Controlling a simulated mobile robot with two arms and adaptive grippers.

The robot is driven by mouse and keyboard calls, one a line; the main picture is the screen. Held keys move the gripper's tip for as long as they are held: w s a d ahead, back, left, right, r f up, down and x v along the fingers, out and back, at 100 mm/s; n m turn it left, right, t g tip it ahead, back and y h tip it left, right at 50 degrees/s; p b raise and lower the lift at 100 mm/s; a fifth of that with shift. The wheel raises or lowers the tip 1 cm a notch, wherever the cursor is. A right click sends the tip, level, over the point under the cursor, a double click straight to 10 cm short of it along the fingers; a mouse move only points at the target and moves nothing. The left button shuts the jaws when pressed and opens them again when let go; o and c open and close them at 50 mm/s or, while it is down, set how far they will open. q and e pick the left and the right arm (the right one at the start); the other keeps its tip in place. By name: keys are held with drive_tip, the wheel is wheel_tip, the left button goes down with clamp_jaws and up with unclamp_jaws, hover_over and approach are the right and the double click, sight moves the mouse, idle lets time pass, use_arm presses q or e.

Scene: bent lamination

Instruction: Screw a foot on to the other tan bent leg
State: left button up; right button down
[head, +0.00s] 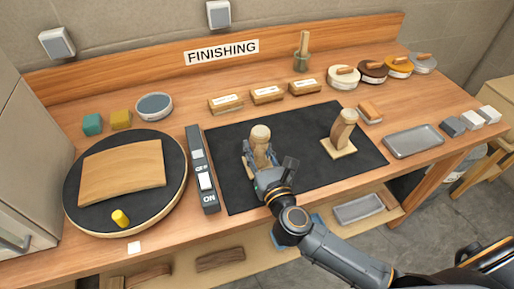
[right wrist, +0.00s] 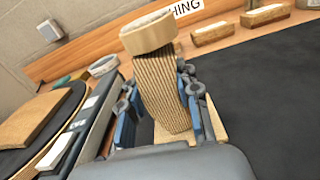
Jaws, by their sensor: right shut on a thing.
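A tan bent leg (head: 262,150) stands upright on the black mat (head: 300,180), with a pale round piece (head: 260,132) on its top end. In the right wrist view this leg (right wrist: 162,90) has ridged sides, the round piece (right wrist: 148,33) caps it, and a square wooden base (right wrist: 208,128) shows at its bottom. My right gripper (head: 261,161) is shut on this leg, with one finger on each side, below the round piece. A second tan bent leg (head: 342,132) stands apart to the right on its own square base. Whether its top carries a separate foot is unclear. My left gripper is out of view.
A switch box (head: 204,178) and a round turntable (head: 70,205) bearing a curved wooden panel (head: 122,170) lie left of the mat. The mat between the legs is clear.

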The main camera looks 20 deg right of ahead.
drive_tip(key=c, duration=1.4)
unclamp_jaws()
drive_tip(key=shift+f, duration=0.15)
drive_tip(key=o, duration=0.4)
drive_tip(key=shift+s, duration=0.15)
drive_tip(key=s+b, duration=0.1)
drive_tip(key=s, duration=0.4)
drive_tip(key=s+b, duration=0.1)
drive_tip(key=s, duration=0.4)
drive_tip(key=shift+s+d+b, duration=0.2)
drive_tip(key=shift+s+b, duration=0.15)
drive_tip(key=shift+b, duration=0.05)
drive_tip(key=shift+s+r, duration=0.2)
drive_tip(key=shift+s, duration=0.35)
